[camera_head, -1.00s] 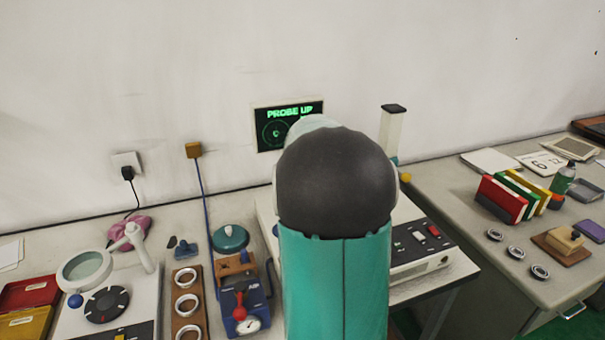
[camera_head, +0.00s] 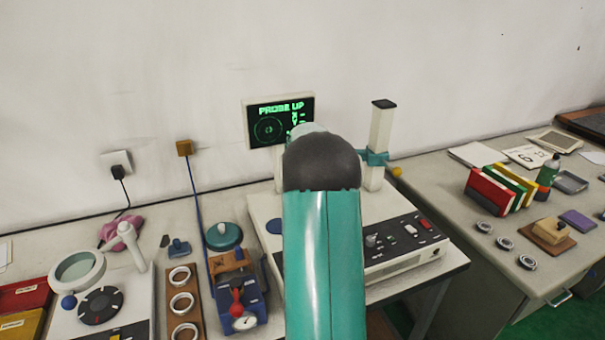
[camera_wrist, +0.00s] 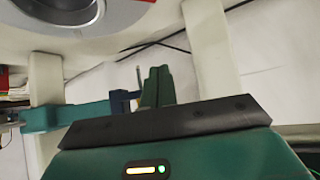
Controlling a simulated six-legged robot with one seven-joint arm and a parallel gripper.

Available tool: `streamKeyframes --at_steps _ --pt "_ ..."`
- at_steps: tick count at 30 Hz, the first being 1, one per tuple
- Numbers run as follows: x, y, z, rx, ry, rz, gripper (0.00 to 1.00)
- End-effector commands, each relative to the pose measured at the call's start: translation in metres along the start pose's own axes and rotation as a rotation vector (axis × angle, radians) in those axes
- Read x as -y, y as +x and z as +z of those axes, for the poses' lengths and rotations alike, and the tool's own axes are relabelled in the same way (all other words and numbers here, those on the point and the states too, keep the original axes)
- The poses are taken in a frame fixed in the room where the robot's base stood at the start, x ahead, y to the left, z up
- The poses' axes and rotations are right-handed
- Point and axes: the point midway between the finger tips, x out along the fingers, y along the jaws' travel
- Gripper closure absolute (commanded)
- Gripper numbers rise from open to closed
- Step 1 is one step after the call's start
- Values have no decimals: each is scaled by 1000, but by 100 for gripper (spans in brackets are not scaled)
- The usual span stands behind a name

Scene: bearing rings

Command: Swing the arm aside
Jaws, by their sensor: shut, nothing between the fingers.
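My teal arm with its dark rounded joint rises through the middle of the head view, in front of the white bench instrument (camera_head: 405,250). It hides part of the instrument's top, and my gripper is behind it there. In the wrist view my gripper (camera_wrist: 158,86) shows as teal fingers close together, with nothing seen between them. The instrument's white column (camera_head: 381,140) with a teal carriage (camera_head: 372,158) stands to the right of my arm. The monitor (camera_head: 278,120) behind reads "PROBE UP".
Left of my arm are a blue gauge stand (camera_head: 238,298), a wooden strip with rings (camera_head: 183,303) and a magnifier stand (camera_head: 80,268). The right bench holds loose rings (camera_head: 505,243), upright coloured binders (camera_head: 490,192) and a stamp (camera_head: 550,230).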

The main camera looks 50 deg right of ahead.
Motion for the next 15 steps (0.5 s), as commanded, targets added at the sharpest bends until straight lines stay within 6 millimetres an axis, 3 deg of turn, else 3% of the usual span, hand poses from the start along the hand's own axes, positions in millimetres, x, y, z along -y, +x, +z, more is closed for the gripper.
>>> streamKeyframes --at_steps 15 --pt "1 8 -7 0 2 2 100"
